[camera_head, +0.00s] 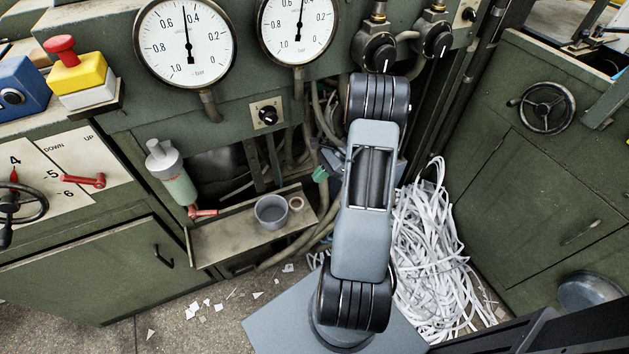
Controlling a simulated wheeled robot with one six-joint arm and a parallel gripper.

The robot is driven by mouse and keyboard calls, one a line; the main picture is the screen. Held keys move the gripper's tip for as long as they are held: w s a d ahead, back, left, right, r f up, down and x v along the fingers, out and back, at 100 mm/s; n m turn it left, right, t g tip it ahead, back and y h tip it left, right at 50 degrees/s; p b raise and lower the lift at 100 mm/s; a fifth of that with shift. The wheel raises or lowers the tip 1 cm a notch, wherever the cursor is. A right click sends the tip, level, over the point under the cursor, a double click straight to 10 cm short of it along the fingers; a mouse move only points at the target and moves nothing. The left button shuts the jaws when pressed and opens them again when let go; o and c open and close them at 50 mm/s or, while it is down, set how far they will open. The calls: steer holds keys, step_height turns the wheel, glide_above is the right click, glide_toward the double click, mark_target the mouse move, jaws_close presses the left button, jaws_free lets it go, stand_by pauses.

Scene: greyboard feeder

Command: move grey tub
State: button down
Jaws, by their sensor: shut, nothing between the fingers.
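The grey tub (271,210) is a small round open cup standing upright on a low metal shelf (232,241). A tan ring, like a tape roll, lies close to its right side. My gripper (320,174) shows as a small dark piece with a green tip, left of my arm link and above and right of the tub. It is shut, holds nothing and is apart from the tub. My arm hides part of the gripper and the area behind it.
Hoses and pipes hang behind the shelf. White paper strips (430,255) pile up right of my arm. A metal bowl (588,291) sits at lower right.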

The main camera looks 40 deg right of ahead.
mark_target(285, 204)
steer(key=b+x, duration=0.1)
steer(key=x, duration=0.7)
steer(key=shift+f, duration=0.1)
steer(key=shift+w+a, duration=0.2)
steer(key=shift+a, duration=0.95)
steer(key=shift+w+a+b, duration=0.15)
steer(key=shift+a+b, duration=0.15)
steer(key=shift+a, duration=0.45)
steer(key=shift+r, duration=0.25)
